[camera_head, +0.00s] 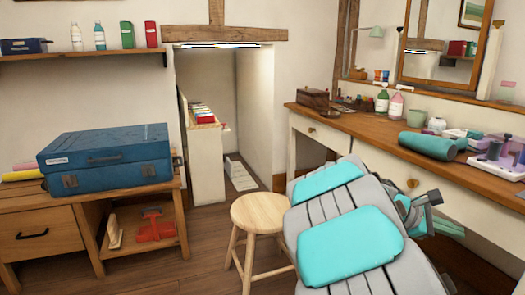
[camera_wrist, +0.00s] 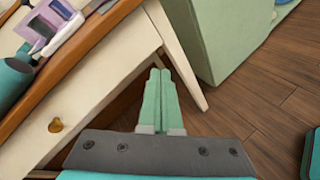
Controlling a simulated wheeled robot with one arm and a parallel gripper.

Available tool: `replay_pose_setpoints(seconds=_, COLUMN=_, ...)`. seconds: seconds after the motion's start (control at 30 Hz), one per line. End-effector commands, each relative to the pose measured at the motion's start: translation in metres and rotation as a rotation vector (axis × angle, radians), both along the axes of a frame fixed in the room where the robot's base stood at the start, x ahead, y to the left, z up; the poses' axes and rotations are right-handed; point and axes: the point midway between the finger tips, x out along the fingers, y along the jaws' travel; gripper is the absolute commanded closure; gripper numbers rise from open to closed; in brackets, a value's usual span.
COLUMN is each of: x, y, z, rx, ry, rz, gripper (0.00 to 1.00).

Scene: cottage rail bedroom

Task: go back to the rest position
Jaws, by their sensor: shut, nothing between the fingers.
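My gripper (camera_wrist: 159,74) shows in the wrist view with its two pale green fingers together and nothing between them. It points past the corner leg of a cream dressing table, over the wooden floor. In the head view my grey and turquoise arm fills the lower middle and right. It reaches toward the front of the dressing table (camera_head: 340,126), and the gripper end is partly hidden behind the arm.
A wooden stool (camera_head: 259,213) stands just left of my arm. A blue case (camera_head: 107,158) lies on a low wooden desk (camera_head: 35,222) at the left. A pale green block-like piece (camera_wrist: 222,35) stands beside the table leg. Bare floor (camera_wrist: 265,95) shows right of my fingers.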

Motion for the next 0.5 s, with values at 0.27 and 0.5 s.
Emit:
replay_pose_setpoints(seconds=0.27, x=-0.116, y=0.057, z=-0.046, rx=0.338, ry=-0.296, rz=-0.3, gripper=1.0)
replay_pose_setpoints(seconds=0.5, x=-0.195, y=0.145, z=-0.094, rx=0.644, ry=-0.447, rz=-0.553, gripper=1.0)
